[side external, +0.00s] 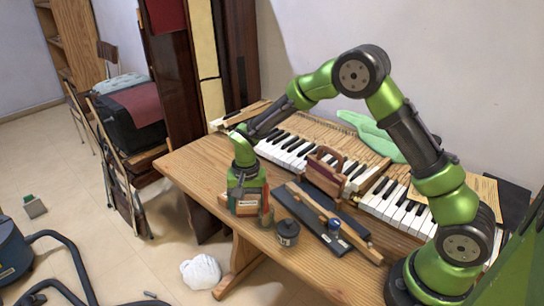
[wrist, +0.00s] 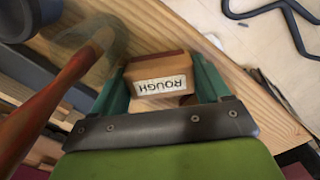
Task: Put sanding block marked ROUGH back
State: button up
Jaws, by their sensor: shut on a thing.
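A reddish-brown sanding block (wrist: 158,66) with a white ROUGH label lies between the two teal fingers of my gripper (wrist: 160,84) in the wrist view. The label reads upside down there. In the side view my gripper (side external: 247,207) points down at the table's near left edge, shut on the block, whose pale label shows low between the fingers. I cannot tell whether the block touches the table.
A wooden piece with a handle (side external: 324,176) stands before the piano keys (side external: 290,150). The wooden table (side external: 197,172) is bare at left.

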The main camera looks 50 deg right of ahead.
aim_at(248, 204)
jog(key=shift+f, duration=0.15)
jog(key=o, duration=0.7)
jog(key=shift+o, duration=0.2)
notch_tip(248, 204, up, 12)
jog(key=s+d+r+n+t+y, duration=0.1)
jog(key=s+d+r+n+t, duration=0.15)
jog(key=s+r, duration=0.8)
jog(key=s+r+n+t, duration=0.1)
jog(key=s+t, duration=0.1)
jog(key=s, duration=0.4)
jog(key=s+n+t+y, duration=0.1)
jog(key=s+t, duration=0.1)
jog(key=s, duration=0.4)
jog(key=shift+a+r+t, duration=0.15)
jog(key=shift+r+t, duration=0.2)
jog(key=shift+r, duration=0.05)
